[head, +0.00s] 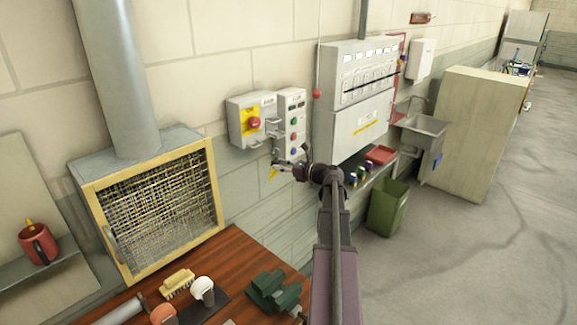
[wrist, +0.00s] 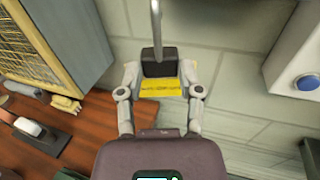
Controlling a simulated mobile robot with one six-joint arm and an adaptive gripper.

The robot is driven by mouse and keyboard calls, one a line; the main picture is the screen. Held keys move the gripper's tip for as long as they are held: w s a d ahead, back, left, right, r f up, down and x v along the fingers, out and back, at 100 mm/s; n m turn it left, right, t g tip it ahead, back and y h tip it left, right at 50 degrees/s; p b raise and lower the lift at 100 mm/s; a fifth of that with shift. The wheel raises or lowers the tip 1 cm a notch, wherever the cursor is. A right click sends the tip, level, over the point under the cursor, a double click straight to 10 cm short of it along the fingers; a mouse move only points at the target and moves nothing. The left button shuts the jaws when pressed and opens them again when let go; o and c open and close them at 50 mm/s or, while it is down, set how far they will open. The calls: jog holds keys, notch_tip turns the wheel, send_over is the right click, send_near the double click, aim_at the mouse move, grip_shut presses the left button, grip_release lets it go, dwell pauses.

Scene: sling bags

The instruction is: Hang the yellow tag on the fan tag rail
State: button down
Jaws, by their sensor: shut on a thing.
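My gripper (head: 287,166) is held out in front of the wall, below the control boxes. In the wrist view its two fingers (wrist: 160,76) are shut on the sides of a dark block (wrist: 159,55). The yellow tag (wrist: 160,88) lies at this block, between the fingers, and a grey metal rod runs up from it. The yellow tag also shows small in the head view (head: 272,175). A grey box with a red button on a yellow plate (head: 240,133) is on the wall above. Small grey hooks or bars (head: 271,122) stick out beside it; which one is the fan tag rail I cannot tell.
A button panel (head: 291,97) and a large grey cabinet (head: 352,130) are to the right. A caged yellow-framed unit (head: 97,187) is on the left. A green bin (head: 387,210) stands right.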

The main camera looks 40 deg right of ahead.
aim_at(276, 162)
jog(key=s+p, duration=0.1)
jog(key=s+r+h+p, duration=0.1)
jog(key=s+p, duration=0.1)
jog(key=shift+s+a+r+m+g, duration=0.1)
jog(key=shift+a+r+m+g, duration=0.2)
jog(key=shift+r+m, duration=0.1)
jog(key=shift+s+r+h+p, duration=0.15)
jog(key=shift+s+h+p, duration=0.5)
jog(key=shift+s, duration=0.3)
jog(key=shift+d, duration=0.1)
jog(key=w, duration=0.9)
jog(key=shift+w+a, duration=0.25)
jog(key=shift+a, duration=0.1)
jog(key=shift+w, duration=0.2)
dwell(1.2)
jog(key=shift+x, duration=1.1)
jog(key=shift+w+d+r, duration=0.1)
jog(key=shift+w, duration=0.4)
